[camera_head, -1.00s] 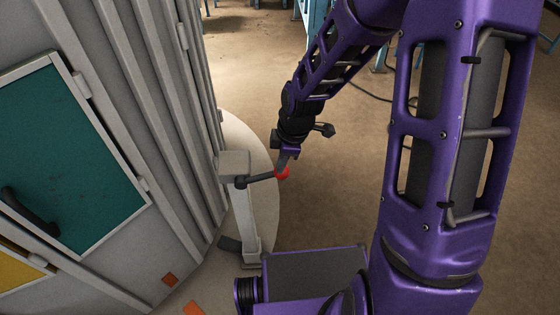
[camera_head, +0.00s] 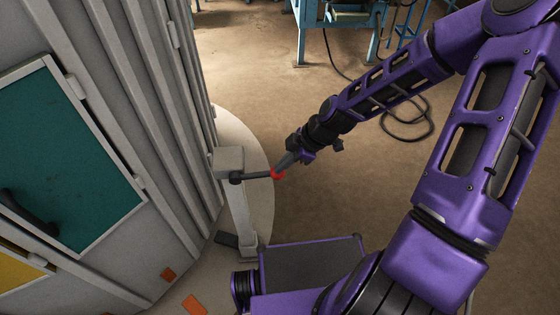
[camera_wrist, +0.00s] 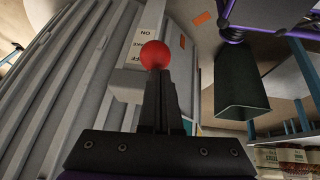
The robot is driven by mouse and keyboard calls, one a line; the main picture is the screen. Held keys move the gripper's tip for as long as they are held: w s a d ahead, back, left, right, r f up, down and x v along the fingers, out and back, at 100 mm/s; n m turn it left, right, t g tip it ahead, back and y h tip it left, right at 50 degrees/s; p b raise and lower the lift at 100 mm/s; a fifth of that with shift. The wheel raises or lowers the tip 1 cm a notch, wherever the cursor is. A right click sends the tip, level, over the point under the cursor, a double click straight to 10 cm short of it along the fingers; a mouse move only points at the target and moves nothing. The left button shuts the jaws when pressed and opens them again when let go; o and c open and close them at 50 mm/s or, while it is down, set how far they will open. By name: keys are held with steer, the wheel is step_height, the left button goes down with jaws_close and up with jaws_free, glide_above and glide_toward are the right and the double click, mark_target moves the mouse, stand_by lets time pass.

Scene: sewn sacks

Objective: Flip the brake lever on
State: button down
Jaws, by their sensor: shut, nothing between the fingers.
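The brake lever is a dark rod (camera_head: 257,175) with a red ball knob (camera_head: 278,174). It sticks out to the right, almost level, from the box (camera_head: 228,160) on top of a pale post. My gripper (camera_head: 284,164) is shut and empty, with its tip at the knob from the upper right. In the wrist view the red knob (camera_wrist: 155,54) shows just beyond the shut fingertips (camera_wrist: 157,76); whether they touch cannot be told. ON and OFF labels (camera_wrist: 142,40) show behind the knob. The rod is mostly hidden there.
A grey ribbed cabinet (camera_head: 110,80) with a teal door (camera_head: 62,150) stands close on the left of the post. Blue metal stands (camera_head: 345,22) and a loose cable (camera_head: 408,125) are farther back. Open brown floor lies right of the post.

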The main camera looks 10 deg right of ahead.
step_height(320, 180, down, 8)
steer(key=d+y+b, duration=0.1)
steer(key=y+b, duration=0.2)
steer(key=b, duration=0.2)
steer(key=shift+d+y, duration=0.2)
steer(key=shift+y, duration=0.1)
steer(key=shift+s+f, duration=0.1)
steer(key=shift+f, duration=0.15)
stand_by(0.3)
steer(key=shift+r, duration=0.15)
